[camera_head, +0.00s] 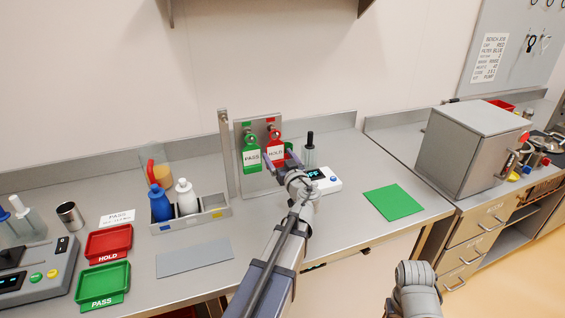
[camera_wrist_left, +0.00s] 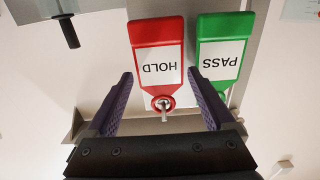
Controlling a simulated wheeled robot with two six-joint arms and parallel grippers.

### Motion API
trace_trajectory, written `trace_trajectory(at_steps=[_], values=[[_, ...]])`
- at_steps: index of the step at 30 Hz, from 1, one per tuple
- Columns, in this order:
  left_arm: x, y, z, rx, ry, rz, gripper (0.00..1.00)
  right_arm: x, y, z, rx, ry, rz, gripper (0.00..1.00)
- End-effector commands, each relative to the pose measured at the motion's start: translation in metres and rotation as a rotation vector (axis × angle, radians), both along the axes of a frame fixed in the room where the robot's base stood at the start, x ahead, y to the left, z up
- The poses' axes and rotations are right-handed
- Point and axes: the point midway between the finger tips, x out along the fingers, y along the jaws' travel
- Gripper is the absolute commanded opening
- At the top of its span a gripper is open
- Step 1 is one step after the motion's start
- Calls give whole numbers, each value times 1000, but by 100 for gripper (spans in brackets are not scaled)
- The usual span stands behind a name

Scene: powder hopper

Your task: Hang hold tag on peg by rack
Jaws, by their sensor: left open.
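The red hold tag (camera_head: 275,150) hangs on an upright grey board behind the bench, its white label reading HOLD. In the left wrist view the hold tag (camera_wrist_left: 157,50) appears upside down, with its ring end around a small metal peg (camera_wrist_left: 164,113). The green pass tag (camera_head: 251,156) hangs beside it and also shows in the left wrist view (camera_wrist_left: 222,48). My left gripper (camera_head: 284,163) is open in front of the board. In the left wrist view its fingers (camera_wrist_left: 160,75) stand either side of the hold tag's narrow end, apparently clear of it. My right gripper is out of view.
A bottle holder (camera_head: 190,220) stands left of the board. Red (camera_head: 108,241) and green (camera_head: 103,283) trays lie at left. Bench around the green mat (camera_head: 393,202) is clear.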

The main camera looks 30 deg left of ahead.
Motion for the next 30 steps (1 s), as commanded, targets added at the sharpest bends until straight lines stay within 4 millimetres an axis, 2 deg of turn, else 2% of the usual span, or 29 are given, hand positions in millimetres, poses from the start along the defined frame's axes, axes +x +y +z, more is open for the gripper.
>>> trace_trajectory(at_steps=[3, 9, 20, 30], values=[[13, 14, 0, 0, 0, 2, 88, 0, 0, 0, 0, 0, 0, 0], [23, 27, 0, -1, 1, 0, 88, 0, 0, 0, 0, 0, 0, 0], [25, 29, 0, -1, 1, 0, 88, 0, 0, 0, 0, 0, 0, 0], [25, 29, 0, -1, 1, 0, 50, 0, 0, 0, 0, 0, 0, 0]])
